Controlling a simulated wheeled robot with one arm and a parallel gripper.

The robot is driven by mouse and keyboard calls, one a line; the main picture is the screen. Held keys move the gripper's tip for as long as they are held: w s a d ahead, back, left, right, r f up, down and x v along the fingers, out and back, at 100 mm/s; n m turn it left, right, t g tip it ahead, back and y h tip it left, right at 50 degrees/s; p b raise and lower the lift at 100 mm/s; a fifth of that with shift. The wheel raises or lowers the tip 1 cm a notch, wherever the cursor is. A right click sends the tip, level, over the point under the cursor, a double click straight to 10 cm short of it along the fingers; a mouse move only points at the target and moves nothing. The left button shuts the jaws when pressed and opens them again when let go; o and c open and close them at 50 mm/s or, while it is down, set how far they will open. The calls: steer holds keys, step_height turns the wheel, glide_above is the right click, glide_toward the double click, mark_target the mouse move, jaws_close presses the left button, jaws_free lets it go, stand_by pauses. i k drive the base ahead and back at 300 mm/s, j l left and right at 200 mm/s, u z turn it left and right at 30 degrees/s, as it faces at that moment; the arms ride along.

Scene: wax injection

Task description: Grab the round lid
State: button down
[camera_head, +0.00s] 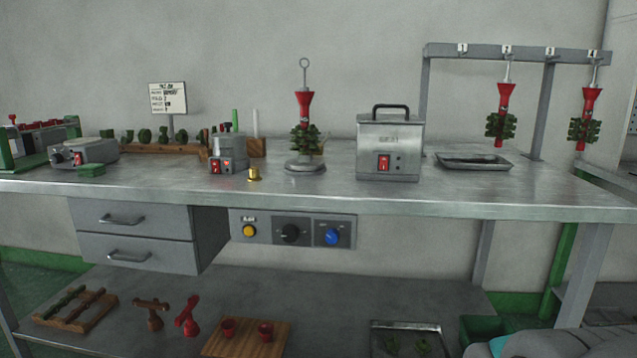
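I cannot clearly pick out a separate round lid. A round grey metal base (305,166) stands mid-table and bears a red funnel piece (304,106) with green wax shapes around it and a ring on top. Right of it is a grey metal box (389,152) with a red switch; a black handle (391,109) rises from its top. A small brass round piece (254,174) sits near the front edge, beside a small grey device (228,153) with red switches.
A metal worktable (480,198) spans the view, with drawers (135,235) and a knob panel (293,229) below. A rack (545,52) with hanging red pieces stands right, behind a shallow tray (505,163). A wooden board (222,345) with red cups lies on the lower shelf.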

mark_target(228, 134)
steer(key=i+j+u, duration=0.1)
steer(key=i, duration=0.35)
steer(key=i+j+u, duration=0.15)
steer(key=i, duration=0.35)
